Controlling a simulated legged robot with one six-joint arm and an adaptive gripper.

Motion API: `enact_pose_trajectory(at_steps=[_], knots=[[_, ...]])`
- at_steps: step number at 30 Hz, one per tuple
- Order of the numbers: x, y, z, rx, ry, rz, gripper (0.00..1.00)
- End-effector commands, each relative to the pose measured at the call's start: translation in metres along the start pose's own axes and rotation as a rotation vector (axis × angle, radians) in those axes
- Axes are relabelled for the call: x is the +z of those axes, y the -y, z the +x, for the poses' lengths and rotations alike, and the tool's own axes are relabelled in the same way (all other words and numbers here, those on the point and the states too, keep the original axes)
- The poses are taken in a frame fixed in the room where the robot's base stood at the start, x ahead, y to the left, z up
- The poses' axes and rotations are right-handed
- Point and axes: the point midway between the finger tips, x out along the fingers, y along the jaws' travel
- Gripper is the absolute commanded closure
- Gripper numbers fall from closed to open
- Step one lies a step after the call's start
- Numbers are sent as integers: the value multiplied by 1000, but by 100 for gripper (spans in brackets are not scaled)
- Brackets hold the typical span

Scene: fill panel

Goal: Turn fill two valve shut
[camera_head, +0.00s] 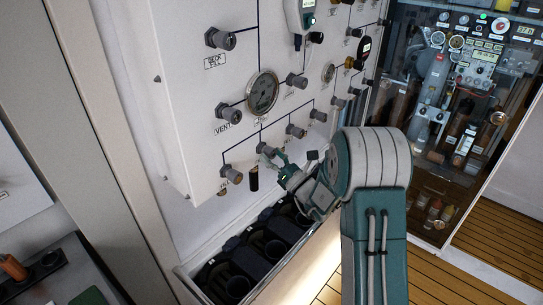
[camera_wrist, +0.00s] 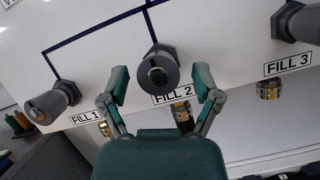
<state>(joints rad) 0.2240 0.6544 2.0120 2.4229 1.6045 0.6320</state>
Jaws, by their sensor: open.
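The fill two valve is a dark grey round knob (camera_wrist: 158,72) on the white panel, with the FILL 2 label (camera_wrist: 172,95) below it in the wrist view. My gripper (camera_wrist: 161,80) is open, with one finger on each side of the knob. Gaps show between fingers and knob, so it is not gripped. A brass fitting (camera_wrist: 183,118) below the label is partly hidden by my finger.
The fill one knob (camera_wrist: 52,104) is left and the fill three knob (camera_wrist: 302,22) right, with a brass fitting (camera_wrist: 269,88) below its label. A gauge (camera_head: 262,92) sits above. A trough of dark cylinders (camera_head: 237,286) lies below the panel. A glass-fronted cabinet (camera_head: 450,90) stands right.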

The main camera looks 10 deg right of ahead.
Motion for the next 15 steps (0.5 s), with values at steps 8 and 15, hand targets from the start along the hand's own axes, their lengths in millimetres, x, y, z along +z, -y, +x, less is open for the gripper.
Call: enact_pose_trajectory(at_steps=[8, 15], knots=[[0, 1, -16, -3, 0, -1, 19], [-1, 2, -66, -6, -1, 2, 19]])
